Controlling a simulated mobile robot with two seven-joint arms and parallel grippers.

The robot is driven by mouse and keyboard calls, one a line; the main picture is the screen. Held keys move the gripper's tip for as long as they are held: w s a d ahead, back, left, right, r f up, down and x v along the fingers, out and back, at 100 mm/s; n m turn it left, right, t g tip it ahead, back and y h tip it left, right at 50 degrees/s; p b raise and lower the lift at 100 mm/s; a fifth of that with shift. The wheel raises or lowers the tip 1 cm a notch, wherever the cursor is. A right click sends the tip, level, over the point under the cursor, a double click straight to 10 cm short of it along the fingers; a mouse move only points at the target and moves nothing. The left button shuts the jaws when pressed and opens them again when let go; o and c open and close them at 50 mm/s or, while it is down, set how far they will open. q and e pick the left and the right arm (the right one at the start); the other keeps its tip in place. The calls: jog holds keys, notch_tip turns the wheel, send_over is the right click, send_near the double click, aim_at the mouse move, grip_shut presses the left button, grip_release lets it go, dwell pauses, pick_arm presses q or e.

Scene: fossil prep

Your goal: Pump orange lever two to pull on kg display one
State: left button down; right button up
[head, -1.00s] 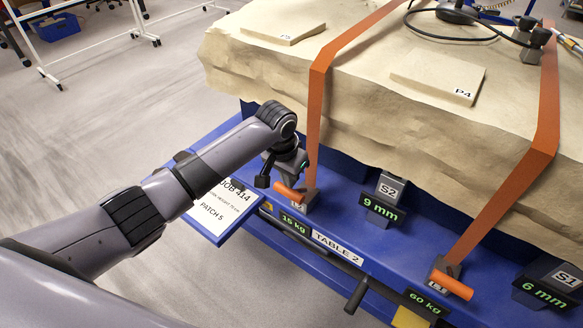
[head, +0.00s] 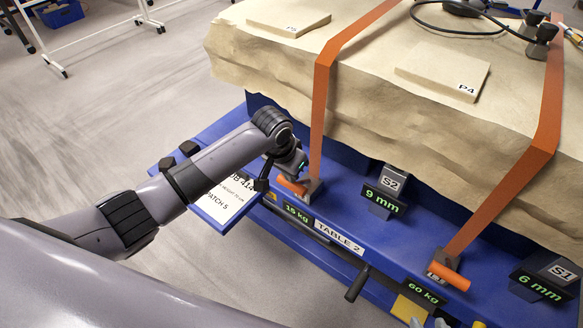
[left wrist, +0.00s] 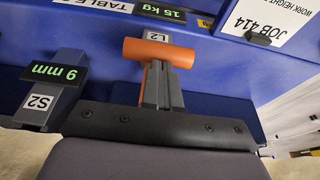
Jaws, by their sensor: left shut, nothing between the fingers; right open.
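Orange lever two (head: 290,186) stands on a grey base marked L2 at the table's front edge; its orange bar (left wrist: 160,51) also fills the middle of the left wrist view. My left gripper (head: 296,172) is shut and empty, just behind and close over that bar; contact cannot be told. Its grey fingers show in the left wrist view (left wrist: 162,85). A green display (head: 297,213) near L2 reads 15 kg. Another display (head: 423,292) near orange lever L1 (head: 449,275) reads 60 kg. My right gripper (head: 444,323) is open, barely inside the bottom edge.
Orange straps (head: 320,100) run over the pale block (head: 400,110) from the levers. A 9 mm display (head: 384,199) by S2 and a 6 mm display (head: 540,288) by S1 stand along the blue table. A JOB 414 sheet (head: 228,198) lies left of L2. A black handle (head: 357,284) sticks out in front.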

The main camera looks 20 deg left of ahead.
pick_arm(q)
jog(key=shift+s+a+f+t+h+p, duration=0.2)
jog(key=shift+s+f+t+p, duration=0.15)
jog(key=shift+s+p, duration=0.15)
jog(key=shift+s+a+f+t+h+p, duration=0.1)
jog(key=shift+s+a+f+t+p, duration=0.05)
jog(key=shift+s+f+t+p, duration=0.35)
notch_tip(320, 180, down, 5)
jog(key=s+a+t+h, duration=0.1)
jog(key=s+t, duration=0.1)
jog(key=t, duration=0.2)
jog(key=shift+s+f, duration=0.2)
jog(key=shift+s, duration=0.05)
jog(key=shift+f, duration=0.1)
jog(key=w+r+p+v, duration=0.1)
jog(key=p+v, duration=0.4)
jog(key=v, duration=0.8)
jog(key=shift+w+r+p, duration=0.2)
jog(key=shift+r+p, duration=0.2)
